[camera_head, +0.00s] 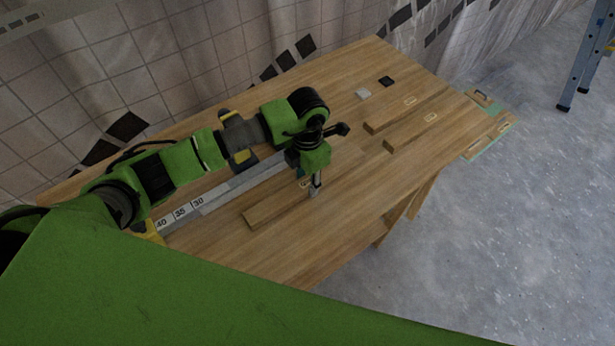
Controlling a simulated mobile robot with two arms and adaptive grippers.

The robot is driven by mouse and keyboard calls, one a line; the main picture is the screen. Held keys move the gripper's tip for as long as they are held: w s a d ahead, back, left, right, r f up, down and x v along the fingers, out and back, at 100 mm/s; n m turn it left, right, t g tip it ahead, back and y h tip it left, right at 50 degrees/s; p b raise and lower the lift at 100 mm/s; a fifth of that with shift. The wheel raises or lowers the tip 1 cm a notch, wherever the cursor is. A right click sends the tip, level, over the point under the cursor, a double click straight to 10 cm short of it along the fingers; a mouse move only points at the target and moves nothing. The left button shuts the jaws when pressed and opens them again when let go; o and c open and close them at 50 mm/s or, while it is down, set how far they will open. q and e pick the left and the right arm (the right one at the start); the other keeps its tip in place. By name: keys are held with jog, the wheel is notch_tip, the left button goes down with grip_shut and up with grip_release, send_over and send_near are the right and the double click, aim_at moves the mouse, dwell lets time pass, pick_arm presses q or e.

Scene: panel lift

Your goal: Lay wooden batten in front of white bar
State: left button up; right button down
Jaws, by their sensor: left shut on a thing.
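The wooden batten (270,208) is over the near-left part of the wooden table, roughly parallel to the white bar. I cannot tell whether the batten touches the table top. The long white bar (235,187) lies behind the batten, with the numbers 40, 35 and 30 on its left part. My arm hides part of the bar. My right gripper is not in view.
Two more battens (392,114) (420,132) lie on the table (340,235) at the right. A white square (363,93) and a black square (386,81) lie behind them. A blue ladder (583,65) stands beyond.

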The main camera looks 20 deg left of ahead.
aim_at(308, 182)
pick_arm(q)
jog(key=shift+d, duration=0.1)
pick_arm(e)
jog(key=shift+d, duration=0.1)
pick_arm(q)
jog(key=shift+f, duration=0.2)
jog(key=o, duration=1.1)
jog(key=shift+c, duration=0.2)
jog(key=shift+o, duration=1)
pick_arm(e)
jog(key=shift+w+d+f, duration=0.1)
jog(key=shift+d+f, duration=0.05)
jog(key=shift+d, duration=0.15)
pick_arm(q)
jog(key=shift+r, duration=0.15)
notch_tip(308, 182, up, 12)
jog(key=b, duration=0.3)
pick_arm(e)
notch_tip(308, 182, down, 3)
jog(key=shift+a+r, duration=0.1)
